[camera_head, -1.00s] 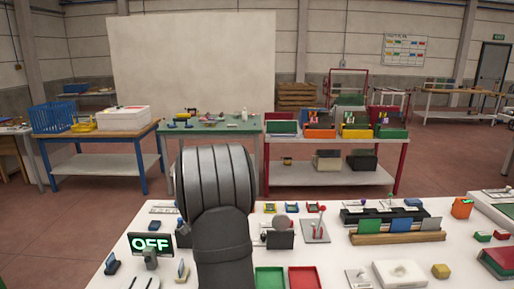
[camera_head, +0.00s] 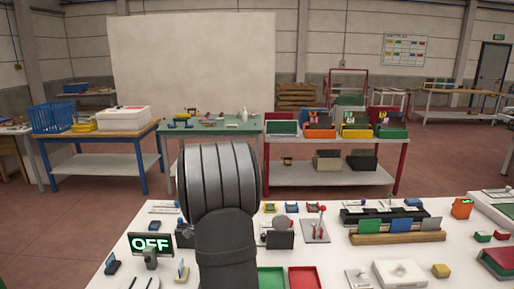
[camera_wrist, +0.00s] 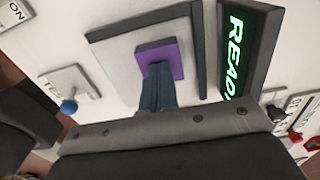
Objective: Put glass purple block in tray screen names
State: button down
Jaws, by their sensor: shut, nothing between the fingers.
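A purple block (camera_wrist: 168,57) lies on a pale surface with a dark frame (camera_wrist: 110,32) in the wrist view. My gripper (camera_wrist: 157,70) is shut and empty; its fingertips overlap the block's near edge in the picture, and I cannot tell whether they touch it. A dark screen with green letters, apparently READY (camera_wrist: 236,58), stands right of the block. In the head view, another screen reads OFF (camera_head: 151,245). A green tray (camera_head: 270,279) and a red tray (camera_head: 304,278) are at the front. My arm hides the gripper and the block there.
A TEST panel with a blue-knobbed lever (camera_wrist: 69,105) is left of the frame in the wrist view. A red-knobbed lever (camera_wrist: 295,136) is at the right. In the head view, a wooden rack (camera_head: 398,237) holds coloured plates, and a white fixture (camera_head: 399,273) stands before it.

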jog(key=shift+s+d+f, duration=0.25)
jog(key=shift+s+d, duration=0.55)
jog(key=shift+s, duration=0.15)
dwell(0.5)
jog(key=shift+w+r, duration=0.15)
jog(key=shift+r, duration=1.2)
notch_tip(320, 180, up, 6)
jog(key=shift+f, duration=0.15)
jog(key=shift+f, duration=4)
